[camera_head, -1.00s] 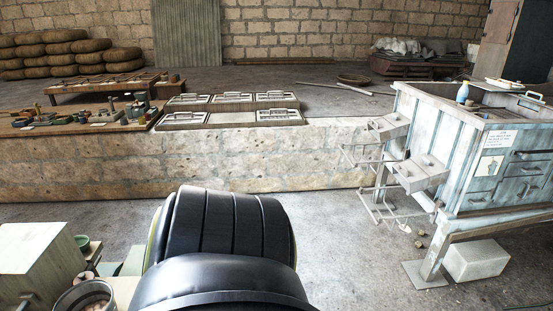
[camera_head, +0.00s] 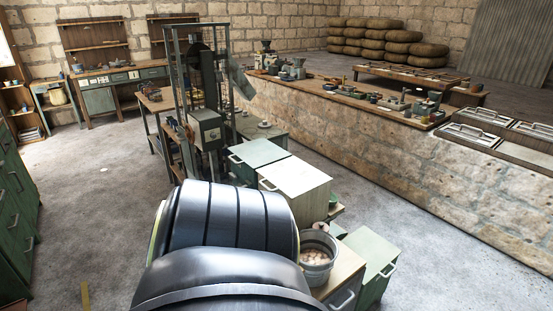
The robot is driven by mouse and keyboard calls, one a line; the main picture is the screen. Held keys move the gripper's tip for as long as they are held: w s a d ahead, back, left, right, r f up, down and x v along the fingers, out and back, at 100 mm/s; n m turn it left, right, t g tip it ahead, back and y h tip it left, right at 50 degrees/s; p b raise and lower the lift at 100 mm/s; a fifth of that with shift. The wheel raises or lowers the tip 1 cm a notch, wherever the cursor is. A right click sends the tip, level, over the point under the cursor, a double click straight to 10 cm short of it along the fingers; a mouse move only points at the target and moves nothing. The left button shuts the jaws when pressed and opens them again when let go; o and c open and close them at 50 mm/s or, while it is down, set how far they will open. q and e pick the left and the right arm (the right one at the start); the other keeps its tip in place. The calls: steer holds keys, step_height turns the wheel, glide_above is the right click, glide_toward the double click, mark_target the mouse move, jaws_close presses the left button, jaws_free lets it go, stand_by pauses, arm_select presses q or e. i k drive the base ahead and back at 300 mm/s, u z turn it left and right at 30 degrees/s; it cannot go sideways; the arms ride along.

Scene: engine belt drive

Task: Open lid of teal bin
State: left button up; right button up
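A box with a teal-green top (camera_head: 260,152) and a pale handle on its front stands just beyond the middle of the head view; its top lies flat and looks shut. A second green box with a paler top (camera_head: 370,250) stands at the lower right, also looking shut. I cannot tell for certain which one is the teal bin. Black rounded parts of my own body fill the bottom centre and hide the floor and the lower front of the nearer boxes. Neither of my grippers shows.
A cream-topped box (camera_head: 295,176) stands beside the teal-topped one. A metal bucket (camera_head: 316,256) of pale round items sits right of my body. A tall metal-framed machine (camera_head: 205,105) stands behind. Green drawers (camera_head: 15,220) line the left.

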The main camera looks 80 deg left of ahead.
mark_target(260, 152)
steer(key=u, duration=0.25)
steer(key=k, duration=0.15)
steer(key=u, duration=2.5)
